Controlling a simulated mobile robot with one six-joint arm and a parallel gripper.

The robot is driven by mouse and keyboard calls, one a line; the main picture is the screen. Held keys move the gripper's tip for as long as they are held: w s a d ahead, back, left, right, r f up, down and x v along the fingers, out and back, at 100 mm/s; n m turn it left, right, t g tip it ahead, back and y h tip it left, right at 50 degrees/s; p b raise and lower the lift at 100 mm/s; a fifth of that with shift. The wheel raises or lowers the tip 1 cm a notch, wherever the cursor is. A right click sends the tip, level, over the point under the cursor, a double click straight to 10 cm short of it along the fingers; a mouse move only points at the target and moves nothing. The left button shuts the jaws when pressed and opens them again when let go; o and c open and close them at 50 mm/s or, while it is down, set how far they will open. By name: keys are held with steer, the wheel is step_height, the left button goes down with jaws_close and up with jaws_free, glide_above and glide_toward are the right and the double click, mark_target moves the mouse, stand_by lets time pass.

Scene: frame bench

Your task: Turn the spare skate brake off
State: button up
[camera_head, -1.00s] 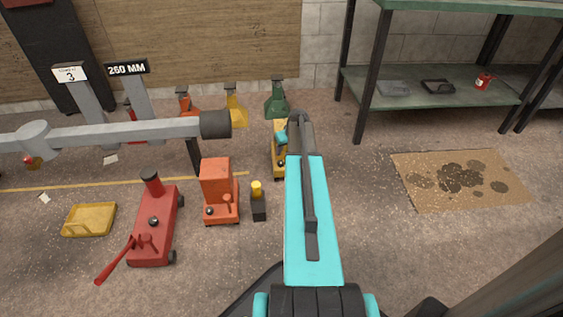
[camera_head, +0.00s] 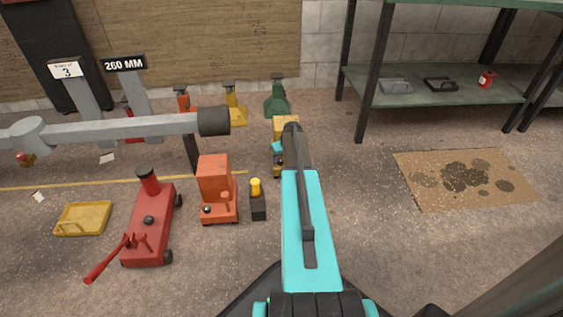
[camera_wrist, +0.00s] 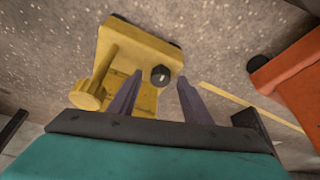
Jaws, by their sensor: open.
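A yellow skate (camera_head: 285,122) stands on the floor beyond my arm, which hides much of it in the head view. In the wrist view the yellow skate (camera_wrist: 135,45) shows from above, with a black round knob (camera_wrist: 161,75) on it. The knob bears a small pale mark whose direction is hard to read. My gripper (camera_wrist: 160,79) is open, with one finger on each side of the knob. I cannot tell whether the fingers touch it. In the head view my gripper's fingertips are hidden. No label shows which skate is the spare.
An orange machine (camera_head: 217,190), a small black post with a yellow top (camera_head: 257,200) and a red jack (camera_head: 150,225) stand to the left. A grey beam (camera_head: 120,130) crosses above them. A green shelf (camera_head: 430,85) and a stained mat (camera_head: 465,180) are at the right.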

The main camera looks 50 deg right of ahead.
steer(key=shift+w+f, duration=0.15)
steer(key=shift+f, duration=0.2)
steer(key=c, duration=1.1)
steer(key=shift+r, duration=0.1)
steer(key=shift+o, duration=0.2)
steer(key=shift+r+p, duration=0.1)
steer(key=shift+p, duration=0.45)
steer(key=shift+w+a+m+h+p, duration=0.1)
steer(key=shift+m+h+p, duration=0.2)
steer(key=shift+m+p, duration=0.3)
steer(key=o, duration=1.1)
steer(key=shift+c, duration=0.2)
